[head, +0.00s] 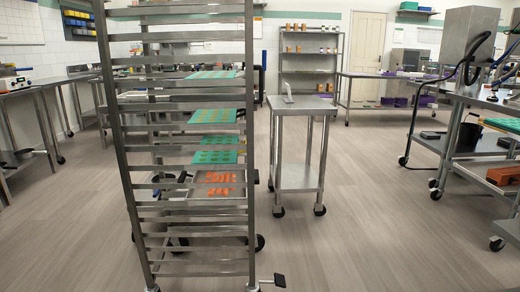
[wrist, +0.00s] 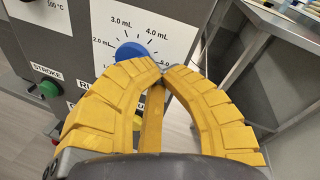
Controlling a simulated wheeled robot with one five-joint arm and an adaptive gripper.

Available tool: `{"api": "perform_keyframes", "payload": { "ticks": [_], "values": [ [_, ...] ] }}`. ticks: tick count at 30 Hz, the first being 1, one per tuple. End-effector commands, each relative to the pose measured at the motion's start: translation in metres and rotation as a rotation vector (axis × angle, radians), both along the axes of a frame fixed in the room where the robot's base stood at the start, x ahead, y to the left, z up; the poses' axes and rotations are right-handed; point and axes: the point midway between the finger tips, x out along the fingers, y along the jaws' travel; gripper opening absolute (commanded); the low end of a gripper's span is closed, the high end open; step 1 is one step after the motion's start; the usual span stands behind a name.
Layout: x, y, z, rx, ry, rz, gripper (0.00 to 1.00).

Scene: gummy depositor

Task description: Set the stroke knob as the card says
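A blue knob (wrist: 130,52) sits on a white dial plate (wrist: 165,28) marked in mL, with 2.0, 3.0, 4.0 and 5.0 visible, on a dark grey panel (wrist: 75,30). My gripper (wrist: 162,72) has yellow ridged fingers whose tips come together just below and right of the blue knob. They overlap its lower edge in the picture; contact cannot be told. The knob's pointer is not visible. No readable setting card shows. My gripper is not in the head view.
A workbench with a metal hopper (head: 468,35) is at right. Open floor (head: 365,210) lies between.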

Motion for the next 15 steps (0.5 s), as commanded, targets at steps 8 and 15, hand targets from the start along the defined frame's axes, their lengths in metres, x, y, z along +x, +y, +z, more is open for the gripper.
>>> {"api": "perform_keyframes", "payload": {
  "ticks": [8,15],
  "values": [
    [0.0012,-0.0002,0.0102,-0.010,-0.004,0.001,0.00],
    [0.0042,-0.0001,0.0134,-0.005,-0.003,0.005,0.00]
  ]
}}
